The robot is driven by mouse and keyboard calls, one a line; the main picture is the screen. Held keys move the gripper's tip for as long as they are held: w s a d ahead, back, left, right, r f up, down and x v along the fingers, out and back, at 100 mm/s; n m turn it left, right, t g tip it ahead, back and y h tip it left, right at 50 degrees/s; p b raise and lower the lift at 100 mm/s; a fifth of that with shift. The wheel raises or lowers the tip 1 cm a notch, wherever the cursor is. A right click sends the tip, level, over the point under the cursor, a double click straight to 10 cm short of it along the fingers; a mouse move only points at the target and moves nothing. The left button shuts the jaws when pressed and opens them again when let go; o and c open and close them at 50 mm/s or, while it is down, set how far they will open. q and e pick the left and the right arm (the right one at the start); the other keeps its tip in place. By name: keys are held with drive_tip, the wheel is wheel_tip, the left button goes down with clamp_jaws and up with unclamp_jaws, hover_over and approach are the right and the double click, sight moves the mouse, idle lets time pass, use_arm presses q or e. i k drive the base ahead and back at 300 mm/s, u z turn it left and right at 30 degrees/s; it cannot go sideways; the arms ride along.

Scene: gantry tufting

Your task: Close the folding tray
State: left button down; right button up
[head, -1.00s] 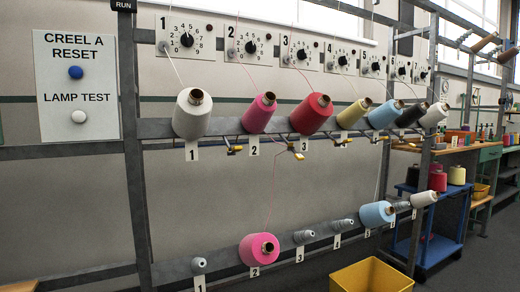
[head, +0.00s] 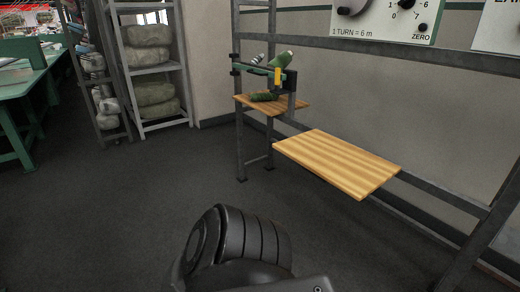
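A wooden board, which looks like the folding tray (head: 336,162), is fixed to the grey metal frame and sticks out level into the room. It is bare, with striped light wood on top, so it stands folded out. A dark grey rounded part of my own arm fills the bottom middle of the head view, in front of the tray and apart from it in the picture. Neither of my grippers is in view.
A smaller wooden shelf (head: 300,106) on the frame, left of the tray, carries a dark green object (head: 265,97). Grey storage shelves (head: 150,70) and a green table (head: 22,100) stand left. The dark floor between is clear.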

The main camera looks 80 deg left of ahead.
sight(358, 173)
drive_tip(key=u, duration=0.5)
drive_tip(key=k, duration=0.25)
drive_tip(key=u, duration=0.3)
